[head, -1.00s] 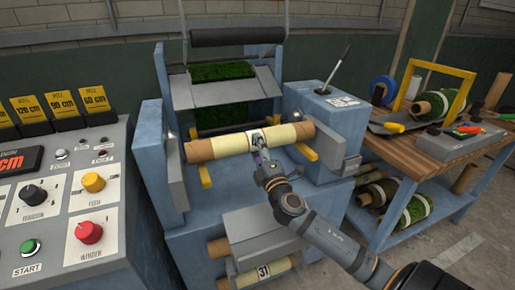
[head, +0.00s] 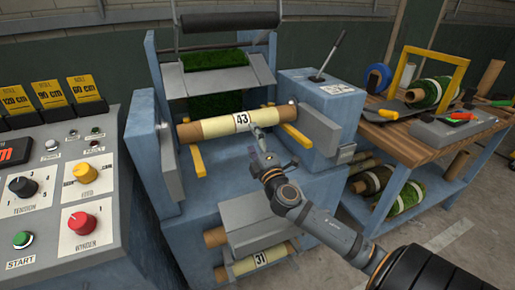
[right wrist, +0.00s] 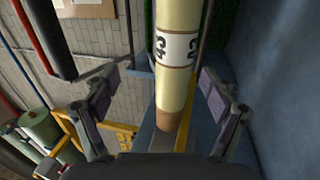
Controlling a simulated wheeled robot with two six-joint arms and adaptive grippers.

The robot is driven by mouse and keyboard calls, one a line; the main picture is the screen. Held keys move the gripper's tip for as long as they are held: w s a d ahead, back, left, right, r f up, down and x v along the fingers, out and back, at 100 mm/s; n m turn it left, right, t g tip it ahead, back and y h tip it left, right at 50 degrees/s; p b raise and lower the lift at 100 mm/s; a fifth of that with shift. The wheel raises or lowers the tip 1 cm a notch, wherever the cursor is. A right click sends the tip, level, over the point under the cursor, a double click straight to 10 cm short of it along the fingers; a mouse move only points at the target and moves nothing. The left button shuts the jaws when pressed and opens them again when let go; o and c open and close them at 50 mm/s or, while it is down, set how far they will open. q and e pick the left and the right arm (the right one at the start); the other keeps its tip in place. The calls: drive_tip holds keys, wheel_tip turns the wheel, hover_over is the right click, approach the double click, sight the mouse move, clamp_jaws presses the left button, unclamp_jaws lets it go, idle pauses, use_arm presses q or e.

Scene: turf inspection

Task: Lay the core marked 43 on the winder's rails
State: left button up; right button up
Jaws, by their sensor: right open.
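The core marked 43 (head: 215,127), a cream tube with brown ends and a white label, lies across the winder's two yellow rails (head: 197,160) (head: 297,135). Its label faces me. My right gripper (head: 257,131) is just in front of the core, right of the label. In the right wrist view its two fingers stand apart, with the core (right wrist: 177,75) showing between and beyond them; I see no finger closed on it. Where the core rests on the rails is partly hidden under it. My left gripper is not in view.
Below, a core marked 31 (head: 262,259) lies in the winder's lower holder. A control panel (head: 110,165) with knobs stands at left. A lever (head: 330,52) rises right of the winder. A wooden bench (head: 405,142) with turf rolls is at right.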

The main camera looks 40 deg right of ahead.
drive_tip(key=v, duration=1.1)
drive_tip(key=shift+s+a, duration=0.1)
drive_tip(key=shift+a, duration=0.05)
